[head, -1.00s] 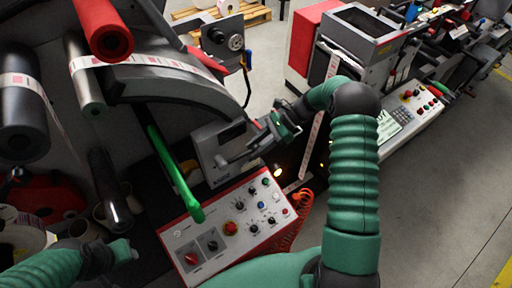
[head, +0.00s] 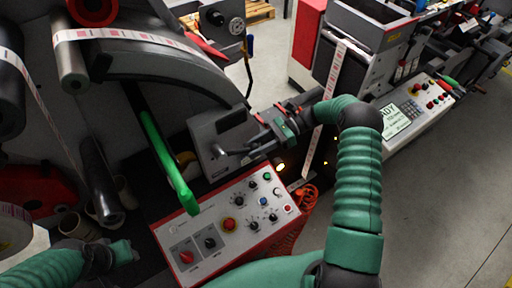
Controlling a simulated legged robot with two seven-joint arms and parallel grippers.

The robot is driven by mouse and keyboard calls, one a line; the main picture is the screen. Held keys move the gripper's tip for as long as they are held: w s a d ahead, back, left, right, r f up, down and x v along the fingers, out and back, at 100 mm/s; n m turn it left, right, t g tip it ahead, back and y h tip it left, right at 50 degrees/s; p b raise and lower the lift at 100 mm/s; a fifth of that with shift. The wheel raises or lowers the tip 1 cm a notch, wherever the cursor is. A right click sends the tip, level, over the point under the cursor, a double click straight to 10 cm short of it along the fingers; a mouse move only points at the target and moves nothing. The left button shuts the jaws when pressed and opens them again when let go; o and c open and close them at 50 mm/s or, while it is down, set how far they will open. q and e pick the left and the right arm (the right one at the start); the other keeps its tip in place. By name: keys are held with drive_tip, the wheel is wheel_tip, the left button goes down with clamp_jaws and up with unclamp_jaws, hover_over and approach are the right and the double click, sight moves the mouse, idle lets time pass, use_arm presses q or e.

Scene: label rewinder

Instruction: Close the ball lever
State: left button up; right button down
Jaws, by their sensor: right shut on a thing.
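The ball lever (head: 232,151) is a dark grey handle on the front of a grey metal box (head: 207,148) in the middle of the head view. My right gripper (head: 256,142) comes in from the right and is shut on the ball lever at the right side of this box. The fingers partly hide the grasped end, so the exact contact is hard to see. My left gripper (head: 122,252) is low at the left, away from the lever. It is small and dark, and its jaw opening cannot be made out.
A control panel (head: 228,218) with knobs and buttons lies below the box. A green bar (head: 168,160) slants down to the panel's left side. Rollers with a label web (head: 130,34) are at upper left. A red coiled cable (head: 308,196) hangs right of the panel. Open floor lies at right.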

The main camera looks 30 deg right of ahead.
drive_tip(key=shift+a+f, duration=0.1)
drive_tip(key=shift+f, duration=0.15)
drive_tip(key=c, duration=1.2)
unclamp_jaws()
drive_tip(key=shift+o, duration=1)
drive_tip(key=shift+w+a, duration=0.2)
drive_tip(key=shift+d, duration=0.2)
drive_tip(key=b+v, duration=0.4)
drive_tip(key=v, duration=0.7)
drive_tip(key=shift+d+r+b, duration=0.2)
drive_tip(key=shift+d+b, duration=0.1)
